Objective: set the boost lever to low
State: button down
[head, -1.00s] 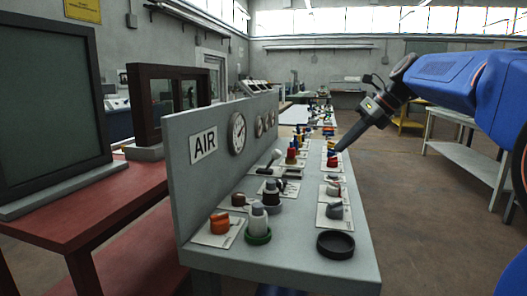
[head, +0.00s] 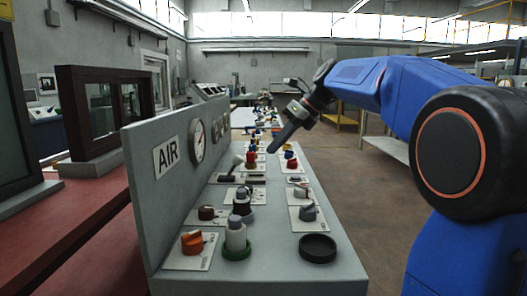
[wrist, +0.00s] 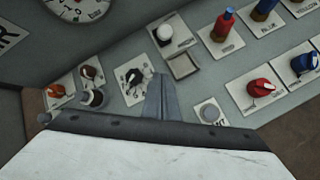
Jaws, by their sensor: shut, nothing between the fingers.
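The labels are too small to read, so I cannot tell for sure which control is the boost lever. A lever with a pale knob (head: 238,160) on a dark base stands on the bench beside the upright panel. A pale-knobbed control on a white plate (wrist: 165,33) shows at the upper middle of the wrist view and may be the same one. My gripper (head: 273,150) is shut and empty above the bench, to the right of the lever in the head view. In the wrist view my gripper (wrist: 160,78) points up the picture, below the pale-knobbed control.
An orange knob (head: 192,242), a green-based bottle-shaped control (head: 236,238) and a black round dish (head: 318,248) stand at the near end. Red and blue controls (wrist: 262,88) lie right in the wrist view. The upright AIR panel (head: 140,190) bounds the bench's left side.

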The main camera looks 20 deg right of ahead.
aim_at(234, 167)
jog(key=x, duration=0.9)
jog(key=shift+f, duration=0.1)
jog(key=shift+w+a+r, duration=0.5)
jog(key=shift+w+a, duration=0.05)
jog(key=shift+w, duration=0.3)
jog(key=shift+w+a+r, duration=0.35)
jog(key=shift+w+a, duration=0.1)
jog(key=shift+w, duration=0.25)
jog(key=shift+r, duration=0.1)
